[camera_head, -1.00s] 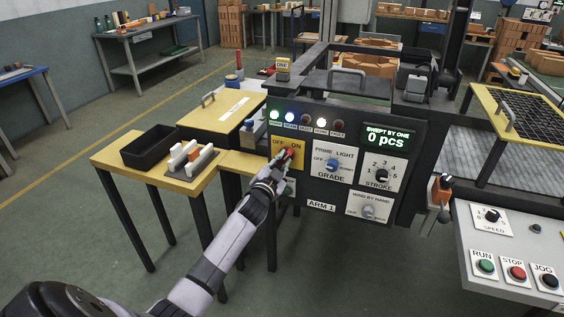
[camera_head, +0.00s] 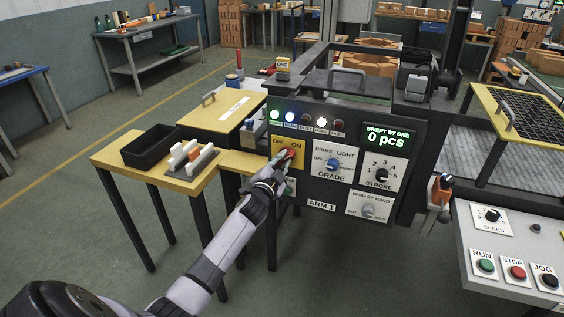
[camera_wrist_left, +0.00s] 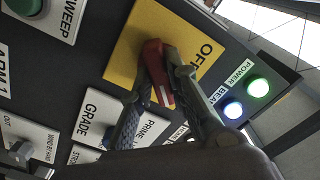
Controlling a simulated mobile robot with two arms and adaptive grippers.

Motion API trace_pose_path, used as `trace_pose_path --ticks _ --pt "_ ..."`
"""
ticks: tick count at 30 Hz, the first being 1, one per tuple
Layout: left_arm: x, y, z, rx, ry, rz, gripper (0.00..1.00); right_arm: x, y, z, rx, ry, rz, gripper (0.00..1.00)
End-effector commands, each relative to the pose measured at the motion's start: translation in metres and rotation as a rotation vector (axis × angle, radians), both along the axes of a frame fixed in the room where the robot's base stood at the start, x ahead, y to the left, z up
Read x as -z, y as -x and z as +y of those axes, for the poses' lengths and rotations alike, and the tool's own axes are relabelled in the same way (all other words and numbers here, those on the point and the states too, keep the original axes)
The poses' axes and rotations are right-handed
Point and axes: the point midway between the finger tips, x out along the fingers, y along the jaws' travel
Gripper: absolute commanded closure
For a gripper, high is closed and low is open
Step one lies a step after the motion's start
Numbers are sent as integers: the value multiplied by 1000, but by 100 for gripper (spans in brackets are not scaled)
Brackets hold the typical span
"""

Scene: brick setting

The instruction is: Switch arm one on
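The arm one panel (camera_head: 345,195) is dark with an ARM 1 label (camera_head: 321,205) at the bottom. Its yellow OFF/ON plate (camera_head: 277,142) is at the upper left. A red rotary knob (camera_wrist_left: 153,62) with a white line stands on that plate in the left wrist view. My left gripper (camera_head: 281,171) reaches it from the lower left. In the wrist view its fingers (camera_wrist_left: 157,80) lie on both sides of the knob, apparently closed on it. The ON word is hidden in the wrist view, and I cannot tell which setting the knob points at. My right gripper is out of view.
The POWER lamp (camera_wrist_left: 258,87) glows green and the BEAM lamp (camera_wrist_left: 233,109) blue-white. The display (camera_head: 386,138) reads 0 pcs. The GRADE knob (camera_head: 333,165) and STROKE knob (camera_head: 381,175) sit right of the plate. A yellow table with a black bin (camera_head: 152,148) stands left.

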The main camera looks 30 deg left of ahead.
Motion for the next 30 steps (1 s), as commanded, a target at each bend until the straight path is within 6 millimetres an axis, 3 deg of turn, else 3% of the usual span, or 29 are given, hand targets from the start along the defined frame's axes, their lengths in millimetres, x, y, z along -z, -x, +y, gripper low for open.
trace_pose_path --ticks 8,19,23,30 --pt "0 0 0 0 2 0 65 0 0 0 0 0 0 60" --pt "1 4 -1 0 3 1 65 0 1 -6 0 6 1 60" --pt "2 20 -5 1 3 1 65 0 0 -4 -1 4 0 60" --pt "2 70 -17 1 5 3 65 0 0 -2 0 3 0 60"
